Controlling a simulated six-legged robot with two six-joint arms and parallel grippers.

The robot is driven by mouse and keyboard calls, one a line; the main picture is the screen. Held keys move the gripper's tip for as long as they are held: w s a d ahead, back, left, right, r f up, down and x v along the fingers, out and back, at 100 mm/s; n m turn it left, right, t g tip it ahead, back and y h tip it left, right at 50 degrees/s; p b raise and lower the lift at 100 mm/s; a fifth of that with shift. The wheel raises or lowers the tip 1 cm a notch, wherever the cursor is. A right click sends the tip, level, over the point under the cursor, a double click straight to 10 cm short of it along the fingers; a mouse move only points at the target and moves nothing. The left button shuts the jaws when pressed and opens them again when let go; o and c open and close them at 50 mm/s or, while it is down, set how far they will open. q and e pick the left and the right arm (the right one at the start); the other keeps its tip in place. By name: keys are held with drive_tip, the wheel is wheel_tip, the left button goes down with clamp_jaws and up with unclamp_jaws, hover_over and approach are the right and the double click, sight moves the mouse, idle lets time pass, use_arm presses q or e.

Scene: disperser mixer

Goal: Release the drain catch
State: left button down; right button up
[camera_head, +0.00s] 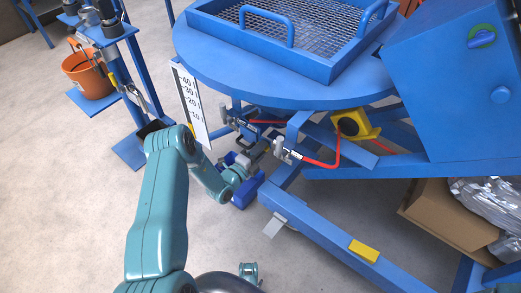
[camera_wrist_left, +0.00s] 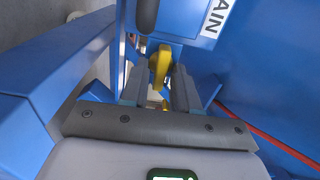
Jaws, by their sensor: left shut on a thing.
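The drain catch shows in the left wrist view as a yellow lever (camera_wrist_left: 161,66) on a blue mount. Part of a white label ending in "AIN" (camera_wrist_left: 215,17) is beside it. My left gripper (camera_wrist_left: 158,82) has its two grey fingers on either side of the yellow lever and is shut on it. In the head view my left gripper (camera_head: 254,158) reaches under the round blue platform (camera_head: 215,62), among the valves and pipes. The catch is hard to make out there. My right gripper is not in view.
A grey valve with a red handle (camera_head: 322,163) is close to the right of my left gripper. A white level scale (camera_head: 191,103) hangs to the left. Blue frame beams (camera_head: 325,235) run below right. An orange bucket (camera_head: 88,75) stands at far left. The floor at left is clear.

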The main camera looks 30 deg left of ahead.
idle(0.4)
use_arm(q)
drive_tip(key=c, duration=1.2)
unclamp_jaws()
drive_tip(key=shift+o, duration=0.2)
drive_tip(key=s+a+p, duration=0.1)
drive_tip(key=s+p, duration=0.2)
drive_tip(key=s, duration=1.3)
drive_tip(key=shift+s+a+p, duration=0.15)
drive_tip(key=shift+s+p, duration=0.05)
drive_tip(key=shift+p, duration=0.2)
